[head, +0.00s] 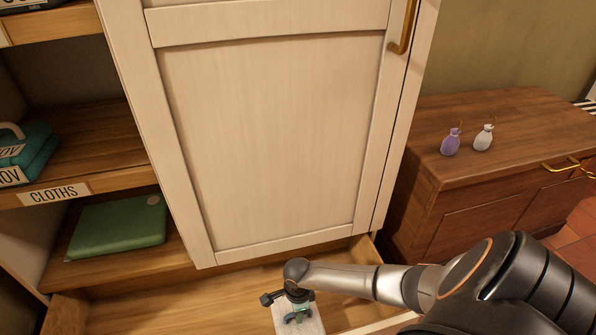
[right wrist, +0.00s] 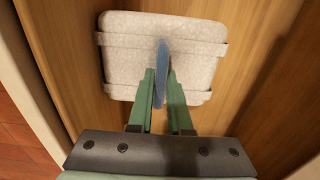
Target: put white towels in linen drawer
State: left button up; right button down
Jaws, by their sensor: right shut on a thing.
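The white towels (right wrist: 190,48) are a flat, banded bundle with a blue tab standing up from the top. My right gripper (right wrist: 162,78) is shut on that tab. In the head view, the right gripper (head: 298,312) and part of the white bundle (head: 313,328) are inside the open wooden drawer (head: 150,312), low in the picture. The wood of the drawer surrounds the bundle in the wrist view. I cannot tell whether the bundle touches the drawer floor. No label shows on the drawer. My left gripper is out of view.
A white wardrobe door (head: 270,140) stands above the drawer. On the left, a green folded item (head: 117,228) and a teal bundle (head: 38,150) lie on shelves, one with a CLOTHS label (head: 54,193). A brown dresser (head: 500,160) at right holds a purple sachet (head: 450,144) and white sachet (head: 483,139).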

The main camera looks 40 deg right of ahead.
notch_tip(320, 180, down, 5)
jog(key=b, duration=0.2)
jog(key=shift+r+b, duration=0.2)
jog(key=shift+b, duration=0.1)
jog(key=shift+r, duration=0.15)
jog(key=c, duration=0.8)
grip_release()
jog(key=shift+f, duration=0.2)
jog(key=shift+c, duration=0.2)
